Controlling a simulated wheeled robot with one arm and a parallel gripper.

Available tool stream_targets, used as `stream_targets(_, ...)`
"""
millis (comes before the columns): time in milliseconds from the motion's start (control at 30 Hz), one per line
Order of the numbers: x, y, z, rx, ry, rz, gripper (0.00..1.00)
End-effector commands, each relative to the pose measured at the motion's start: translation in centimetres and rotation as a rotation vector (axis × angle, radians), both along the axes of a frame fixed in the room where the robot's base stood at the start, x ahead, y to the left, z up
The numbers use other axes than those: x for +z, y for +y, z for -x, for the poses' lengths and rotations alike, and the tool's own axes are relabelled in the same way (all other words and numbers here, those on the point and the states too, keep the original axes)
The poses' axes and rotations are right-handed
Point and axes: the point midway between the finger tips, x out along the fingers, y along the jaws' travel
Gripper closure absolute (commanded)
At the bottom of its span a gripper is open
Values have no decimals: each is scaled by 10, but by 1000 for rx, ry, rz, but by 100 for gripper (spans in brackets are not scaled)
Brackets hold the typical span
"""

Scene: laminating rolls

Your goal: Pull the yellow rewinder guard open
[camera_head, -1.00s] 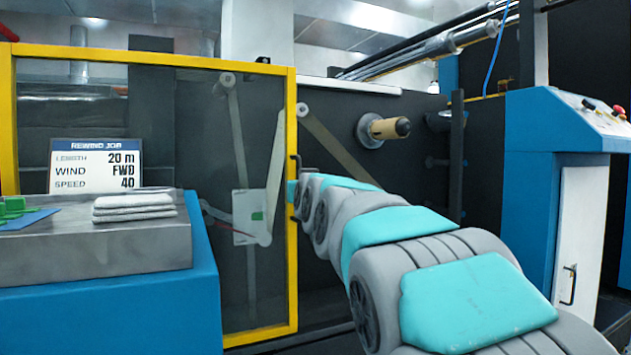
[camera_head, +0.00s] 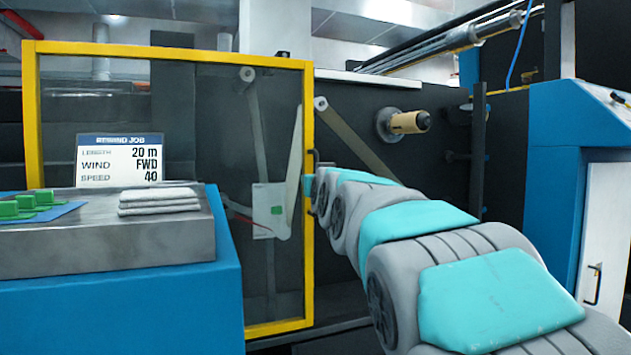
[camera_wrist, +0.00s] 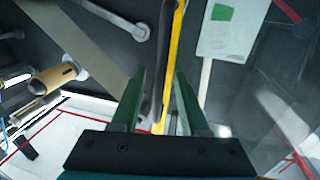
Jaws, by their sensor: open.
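The yellow rewinder guard (camera_head: 308,250) is a yellow frame with a clear panel at the left of the head view. It looks closed over the rewinder, though a small gap would be hard to see. Its dark upright handle (camera_head: 316,158) is on the right post. My arm reaches to that post and largely hides my gripper in the head view. In the wrist view my gripper (camera_wrist: 160,76) is open. The dark handle (camera_wrist: 164,55) runs between its two green fingers, with the yellow post (camera_wrist: 174,50) behind it. I cannot tell whether either finger touches the handle.
A blue bench (camera_head: 120,310) with a metal top, stacked white cloths (camera_head: 158,202), green pieces (camera_head: 25,204) and a job sign (camera_head: 120,160) stands before the guard's left part. A cardboard core (camera_head: 408,122) sticks out right of the guard. A blue cabinet (camera_head: 555,190) stands at right.

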Motion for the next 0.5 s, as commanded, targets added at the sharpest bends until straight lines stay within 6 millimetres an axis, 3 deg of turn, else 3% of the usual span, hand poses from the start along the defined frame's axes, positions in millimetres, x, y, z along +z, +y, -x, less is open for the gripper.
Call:
stream_targets(267,0,-1,12,0,0,0,55)
stream_targets(500,1,-6,41,0,-1,0,55)
